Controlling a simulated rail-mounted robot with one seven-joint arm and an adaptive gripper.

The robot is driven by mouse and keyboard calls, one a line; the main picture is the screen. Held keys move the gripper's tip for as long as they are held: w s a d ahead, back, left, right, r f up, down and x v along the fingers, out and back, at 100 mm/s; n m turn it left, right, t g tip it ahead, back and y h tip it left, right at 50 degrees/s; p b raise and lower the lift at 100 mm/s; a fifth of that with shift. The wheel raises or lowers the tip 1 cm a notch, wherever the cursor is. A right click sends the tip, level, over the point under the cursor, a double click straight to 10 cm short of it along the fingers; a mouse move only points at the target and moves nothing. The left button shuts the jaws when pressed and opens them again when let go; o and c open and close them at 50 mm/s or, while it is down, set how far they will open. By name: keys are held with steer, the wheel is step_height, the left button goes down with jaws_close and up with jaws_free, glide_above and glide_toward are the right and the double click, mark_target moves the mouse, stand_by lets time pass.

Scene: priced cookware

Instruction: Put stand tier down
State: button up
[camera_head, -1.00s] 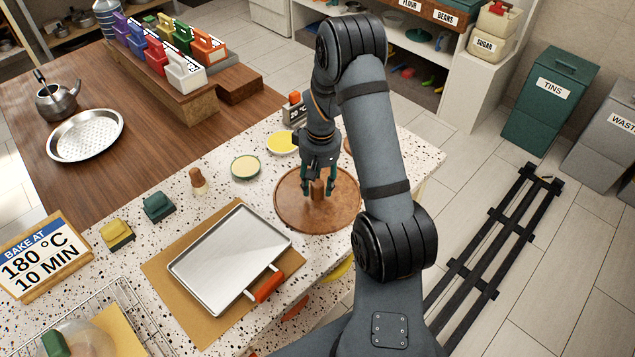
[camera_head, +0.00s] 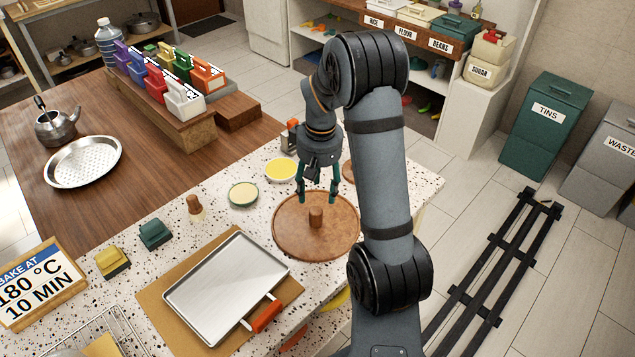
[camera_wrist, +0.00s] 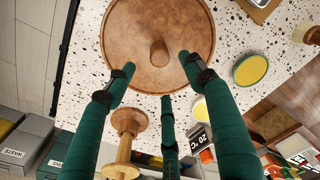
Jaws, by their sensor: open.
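The stand tier is a round brown wooden disc (camera_head: 290,238) with a short peg (camera_head: 316,216) in its middle. It lies flat on the speckled counter in the head view. It also shows at the top of the wrist view (camera_wrist: 125,45), with the peg (camera_wrist: 159,54) pointing up toward the camera. My gripper (camera_head: 318,198) is above the disc, its green fingers spread apart and empty. In the wrist view my gripper's fingers (camera_wrist: 160,80) stand clear of the peg. A wooden spool-like piece (camera_wrist: 128,130), probably a stand base, is beside the disc in the wrist view.
A metal tray (camera_head: 228,285) with an orange handle lies on a brown board left of the disc. The counter's front edge (camera_head: 345,262) is close to the disc.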

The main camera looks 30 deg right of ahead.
mark_target(316, 209)
steer(key=shift+s+r, duration=0.1)
steer(key=shift+r, duration=1.5)
steer(key=shift+f, duration=0.15)
steer(key=f, duration=0.4)
steer(key=f+p, duration=0.1)
steer(key=f, duration=0.6)
steer(key=shift+w+f+p, duration=0.3)
steer(key=shift+f+p, duration=0.05)
steer(key=shift+f, duration=0.05)
steer(key=shift+w+r, duration=0.2)
steer(key=shift+r, duration=0.05)
steer(key=shift+r+b, duration=0.45)
steer(key=shift+r, duration=0.45)
steer(key=shift+s+r, duration=0.1)
steer(key=shift+r, duration=0.35)
